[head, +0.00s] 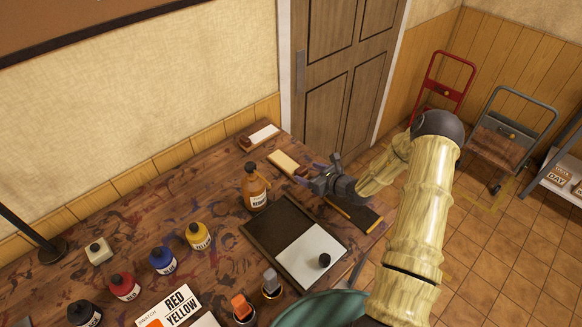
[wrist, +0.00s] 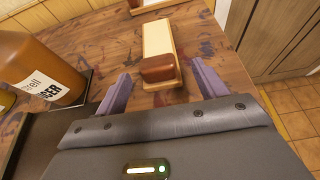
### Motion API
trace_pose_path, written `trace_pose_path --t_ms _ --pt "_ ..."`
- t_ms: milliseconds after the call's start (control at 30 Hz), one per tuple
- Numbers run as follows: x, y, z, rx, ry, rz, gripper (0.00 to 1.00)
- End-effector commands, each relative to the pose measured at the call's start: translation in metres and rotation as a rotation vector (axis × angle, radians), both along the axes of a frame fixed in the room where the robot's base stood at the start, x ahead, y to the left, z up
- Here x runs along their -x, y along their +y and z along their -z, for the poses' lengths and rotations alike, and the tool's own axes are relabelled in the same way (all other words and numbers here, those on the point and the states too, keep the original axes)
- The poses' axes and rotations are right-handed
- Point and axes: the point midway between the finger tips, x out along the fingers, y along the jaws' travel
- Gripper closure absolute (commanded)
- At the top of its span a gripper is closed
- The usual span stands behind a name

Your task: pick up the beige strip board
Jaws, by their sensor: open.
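The beige strip board (head: 283,161) lies flat on the table near its far right edge. In the wrist view the beige strip board (wrist: 158,38) points away from me, with a red-brown block at its near end. My gripper (head: 318,167) is just right of that near end in the head view and partly hides it. In the wrist view my gripper (wrist: 160,82) is open and empty, its purple fingers to either side of the block's line. I cannot tell how high the fingers are above the table.
A similar white-topped board (head: 264,135) lies beyond. An orange-brown bottle (head: 255,188) stands close left of my gripper. A dark tray (head: 268,227) and a dark board (head: 355,214) lie nearer. Paint bottles stand further left. A door (head: 345,75) is behind.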

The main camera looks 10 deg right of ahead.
Motion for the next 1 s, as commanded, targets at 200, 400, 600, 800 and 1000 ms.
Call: trace_pose_path --t_ms 200,400,600,800,1000 --pt "-0.018 0.017 0.008 -0.002 0.0 -0.001 0.29" --pt "-0.034 0.026 0.018 0.0 0.001 0.0 0.29" --pt "-0.035 0.026 0.019 0.0 0.001 0.0 0.29" --pt "-0.035 0.026 0.019 0.001 0.001 0.0 0.29" --pt "-0.034 0.026 0.019 0.001 0.001 0.0 0.39"
